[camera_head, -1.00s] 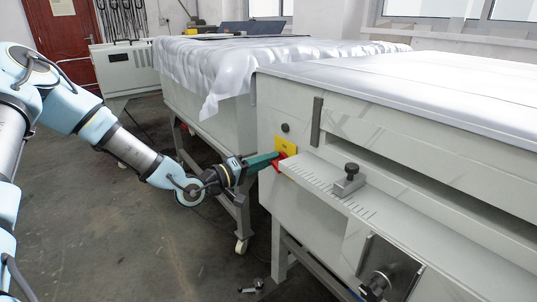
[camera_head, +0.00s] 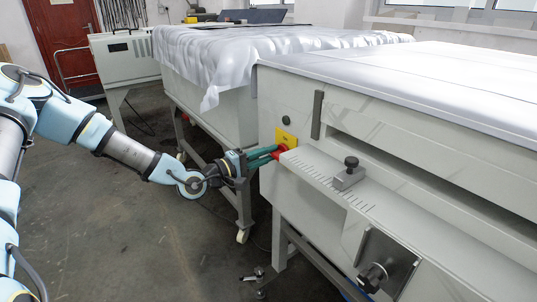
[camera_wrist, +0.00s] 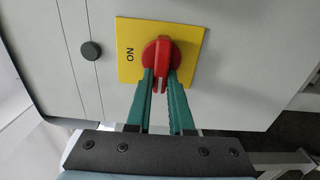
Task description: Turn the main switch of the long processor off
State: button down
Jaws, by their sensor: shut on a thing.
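The long processor (camera_head: 300,205) is the pale grey machine at the right of the head view. Its main switch, a red rotary knob (camera_wrist: 159,51) on a yellow plate (camera_wrist: 190,70), is on the end face near the left corner. The word ON is printed sideways on the plate, left of the knob in the wrist view. My gripper (camera_wrist: 161,78) is shut on the knob's raised handle, with one green finger on each side. The handle points toward my gripper. In the head view my gripper (camera_head: 277,152) partly hides the switch.
A round black button (camera_wrist: 91,50) is beside the yellow plate. A slotted ledge (camera_head: 315,170) with a clamp (camera_head: 348,174) juts out just right of the switch. A second machine under a white sheet (camera_head: 235,65) stands behind. Floor is open at the lower left.

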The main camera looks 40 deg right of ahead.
jog(key=shift+f, duration=0.1)
jog(key=c, duration=0.8)
grip_release()
jog(key=a+b, duration=0.1)
jog(key=a, duration=0.9)
jog(key=shift+w+a, duration=0.3)
jog(key=shift+a, duration=0.1)
